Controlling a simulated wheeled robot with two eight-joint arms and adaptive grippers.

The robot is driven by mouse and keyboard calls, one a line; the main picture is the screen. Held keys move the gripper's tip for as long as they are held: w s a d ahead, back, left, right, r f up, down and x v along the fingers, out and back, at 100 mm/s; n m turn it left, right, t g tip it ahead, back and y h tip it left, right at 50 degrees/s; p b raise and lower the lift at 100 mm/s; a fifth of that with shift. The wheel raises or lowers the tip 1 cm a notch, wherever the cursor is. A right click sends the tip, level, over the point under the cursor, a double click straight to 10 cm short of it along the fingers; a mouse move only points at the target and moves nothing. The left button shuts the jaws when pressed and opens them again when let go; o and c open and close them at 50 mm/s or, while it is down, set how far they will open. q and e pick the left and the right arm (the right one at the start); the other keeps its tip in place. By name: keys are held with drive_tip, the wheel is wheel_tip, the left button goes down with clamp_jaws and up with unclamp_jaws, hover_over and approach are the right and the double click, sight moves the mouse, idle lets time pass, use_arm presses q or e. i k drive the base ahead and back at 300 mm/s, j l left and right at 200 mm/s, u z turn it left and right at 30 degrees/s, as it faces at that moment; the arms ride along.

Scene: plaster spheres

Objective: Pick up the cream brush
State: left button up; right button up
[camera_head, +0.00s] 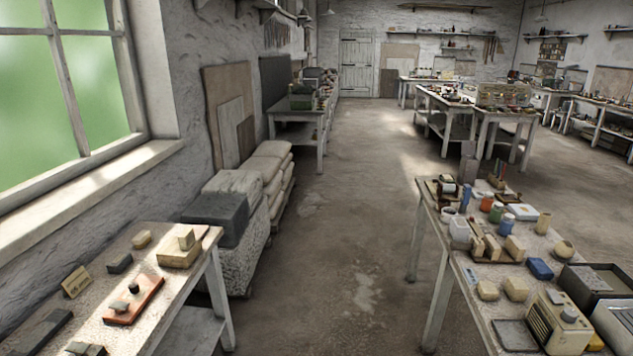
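I cannot clearly make out a cream brush in the head view; the small items are too small to tell apart. Neither of my grippers is in view.
A clear floor aisle (350,250) runs between the two near tables towards a far door (356,62). Sacks (262,172) and a dark block (216,216) on a rough stone stand along the left wall. More laden tables (480,112) stand farther back.

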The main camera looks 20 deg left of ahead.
sight(144, 239)
drive_tip(key=i+j+u, duration=0.15)
drive_tip(key=i+u, duration=0.2)
drive_tip(key=i, duration=0.4)
drive_tip(key=i+u, duration=0.4)
drive_tip(key=i, duration=0.3)
drive_tip(key=i+l+u, duration=0.35)
drive_tip(key=i, duration=0.4)
drive_tip(key=i+u, duration=0.35)
drive_tip(key=i, duration=0.2)
drive_tip(key=i+u, duration=0.35)
drive_tip(key=i, duration=0.15)
drive_tip(key=l, duration=0.05)
